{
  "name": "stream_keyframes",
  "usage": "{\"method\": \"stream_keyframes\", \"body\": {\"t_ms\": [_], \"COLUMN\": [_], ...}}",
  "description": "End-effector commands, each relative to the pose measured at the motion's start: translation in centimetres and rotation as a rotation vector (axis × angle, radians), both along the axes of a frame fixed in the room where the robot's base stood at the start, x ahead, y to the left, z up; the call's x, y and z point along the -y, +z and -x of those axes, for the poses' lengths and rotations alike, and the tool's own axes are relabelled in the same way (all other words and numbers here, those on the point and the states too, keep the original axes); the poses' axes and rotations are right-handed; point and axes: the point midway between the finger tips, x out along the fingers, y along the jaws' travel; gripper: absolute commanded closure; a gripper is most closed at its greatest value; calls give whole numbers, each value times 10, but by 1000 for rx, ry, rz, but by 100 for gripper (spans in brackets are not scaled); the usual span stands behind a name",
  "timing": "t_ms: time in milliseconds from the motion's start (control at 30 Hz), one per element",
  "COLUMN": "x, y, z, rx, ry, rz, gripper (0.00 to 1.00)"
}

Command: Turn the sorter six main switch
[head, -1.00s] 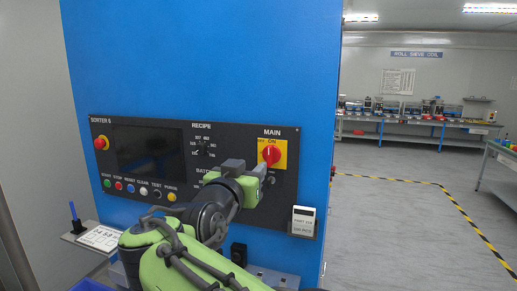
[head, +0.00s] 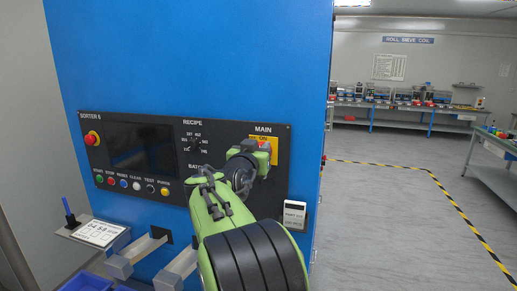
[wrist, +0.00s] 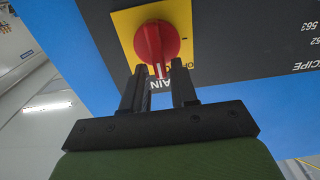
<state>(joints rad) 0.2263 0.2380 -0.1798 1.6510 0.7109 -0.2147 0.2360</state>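The main switch is a red rotary knob (wrist: 157,42) on a yellow plate (wrist: 122,22), seen upside down in the wrist view. A white mark on the knob points toward the MAIN lettering.
The black panel (head: 232,137) on the blue cabinet (head: 190,50) holds a screen (head: 143,148), a red emergency button (head: 92,138) and a row of coloured buttons. A small labelled box (head: 294,215) hangs at lower right. Open floor (head: 380,210) lies to the right.

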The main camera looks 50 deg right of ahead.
Motion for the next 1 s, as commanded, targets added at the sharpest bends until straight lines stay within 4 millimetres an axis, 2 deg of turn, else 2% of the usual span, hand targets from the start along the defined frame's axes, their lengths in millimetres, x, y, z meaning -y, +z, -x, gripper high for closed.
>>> {"method": "stream_keyframes", "body": {"t_ms": [33,167,567,1000], "x": [0,0,-1,-5], "y": [0,0,0,-2], "z": [0,0,-1,-8], "rx": [0,0,-32,-310], "ry": [0,0,1,2], "rz": [0,0,16,159], "gripper": [81,100,100,100]}}
